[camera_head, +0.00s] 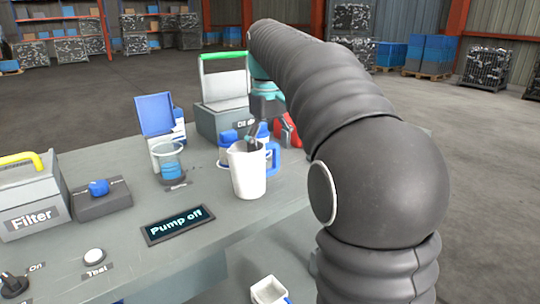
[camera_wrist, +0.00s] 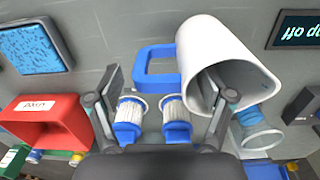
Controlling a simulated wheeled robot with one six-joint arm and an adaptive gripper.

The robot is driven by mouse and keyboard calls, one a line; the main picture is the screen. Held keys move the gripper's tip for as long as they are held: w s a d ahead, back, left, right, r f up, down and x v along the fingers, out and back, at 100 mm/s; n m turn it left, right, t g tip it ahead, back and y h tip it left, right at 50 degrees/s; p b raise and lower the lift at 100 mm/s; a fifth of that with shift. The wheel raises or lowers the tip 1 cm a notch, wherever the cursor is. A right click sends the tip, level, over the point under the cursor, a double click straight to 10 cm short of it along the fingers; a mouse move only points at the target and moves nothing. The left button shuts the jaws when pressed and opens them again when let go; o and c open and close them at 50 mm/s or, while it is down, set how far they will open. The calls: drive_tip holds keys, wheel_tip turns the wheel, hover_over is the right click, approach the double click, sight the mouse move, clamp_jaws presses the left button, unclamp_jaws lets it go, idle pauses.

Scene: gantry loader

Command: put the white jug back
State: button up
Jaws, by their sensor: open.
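The white jug (camera_head: 248,178) stands upright on the grey bench, its blue handle (camera_head: 273,159) on the right side. In the wrist view the jug (camera_wrist: 213,40) is at upper right and its blue handle (camera_wrist: 142,66) points left. My gripper (camera_wrist: 166,86) is open above the jug, with nothing clasped. One finger overlaps the jug's open mouth and seems to reach into it; the other is apart, beyond the handle side. In the head view my gripper (camera_head: 266,138) is partly hidden by the rim and my arm.
Two blue-capped filters (camera_wrist: 126,118) sit just behind the jug. A red bin (camera_wrist: 42,118) is beside them. A beaker of blue liquid (camera_head: 171,163) stands left of the jug. The "Pump off" display (camera_head: 179,225) is in front, with bare bench (camera_head: 225,209) between.

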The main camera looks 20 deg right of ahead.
wheel_tip(320, 180, up, 8)
drive_tip(key=shift+a+r+p, duration=0.15)
drive_tip(key=shift+r+p, duration=0.1)
drive_tip(key=shift+p, duration=0.8)
drive_tip(key=shift+s, duration=0.15)
drive_tip(key=s+a+f+m+t, duration=0.1)
drive_tip(key=s+a+f+t, duration=0.1)
drive_tip(key=s+f, duration=0.9)
drive_tip(key=s+a+f+m+t, duration=0.2)
drive_tip(key=s+a+f+t, duration=0.1)
drive_tip(key=s+f, duration=0.8)
drive_tip(key=shift+s, duration=1.05)
drive_tip(key=shift+f, duration=0.1)
